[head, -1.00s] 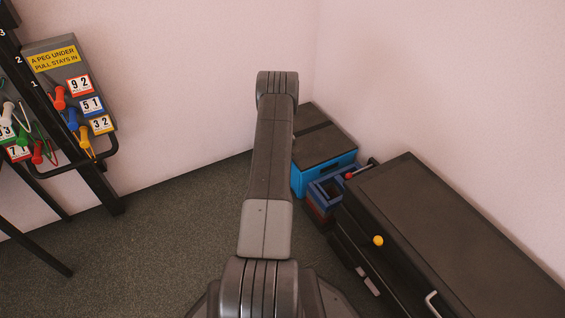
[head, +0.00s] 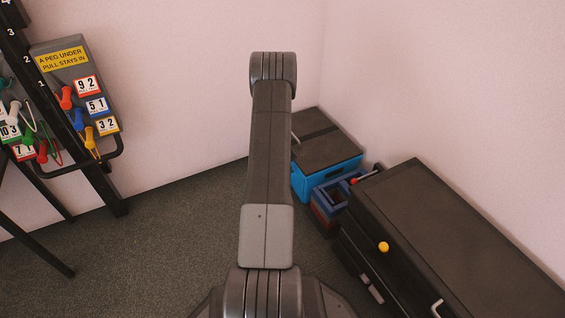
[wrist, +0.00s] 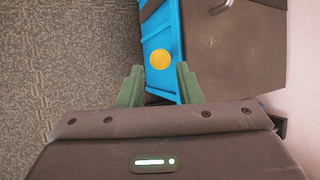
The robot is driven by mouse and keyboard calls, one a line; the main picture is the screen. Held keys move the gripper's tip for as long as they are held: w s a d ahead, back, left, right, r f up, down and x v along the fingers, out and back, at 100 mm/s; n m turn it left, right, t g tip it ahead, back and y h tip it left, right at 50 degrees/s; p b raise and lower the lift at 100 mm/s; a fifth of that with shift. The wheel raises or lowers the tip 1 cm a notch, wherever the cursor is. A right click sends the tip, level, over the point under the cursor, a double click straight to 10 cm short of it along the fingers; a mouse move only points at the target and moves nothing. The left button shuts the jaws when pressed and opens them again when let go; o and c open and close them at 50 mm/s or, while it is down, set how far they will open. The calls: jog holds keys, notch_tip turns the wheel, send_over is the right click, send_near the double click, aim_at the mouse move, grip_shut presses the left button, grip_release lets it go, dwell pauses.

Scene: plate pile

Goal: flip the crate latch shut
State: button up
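The crate is blue with a dark lid. In the head view its front wall (head: 335,178) shows to the right of my arm, and part of it is hidden behind the arm. In the wrist view the blue side (wrist: 164,22) runs beside the dark lid (wrist: 235,50), which looks closed. A round orange-yellow piece (wrist: 160,59) sits on the blue side; I cannot tell whether it is the latch. My gripper (wrist: 159,70) is open, its two green-grey fingers on either side of the lower part of that piece. I see nothing held. Contact is unclear.
A dark cabinet (head: 450,230) with a yellow knob (head: 384,247) stands at the right. Small blue bins (head: 330,195) stand between it and the crate. A peg rack (head: 80,90) is at the left. The grey floor (head: 165,230) between is clear.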

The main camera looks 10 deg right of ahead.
jog(key=v, duration=0.6)
jog(key=shift+s+r, duration=0.25)
jog(key=shift+r, duration=0.1)
jog(key=p+x, duration=0.1)
jog(key=x, duration=1.3)
jog(key=shift+a, duration=0.1)
jog(key=shift+r, duration=0.1)
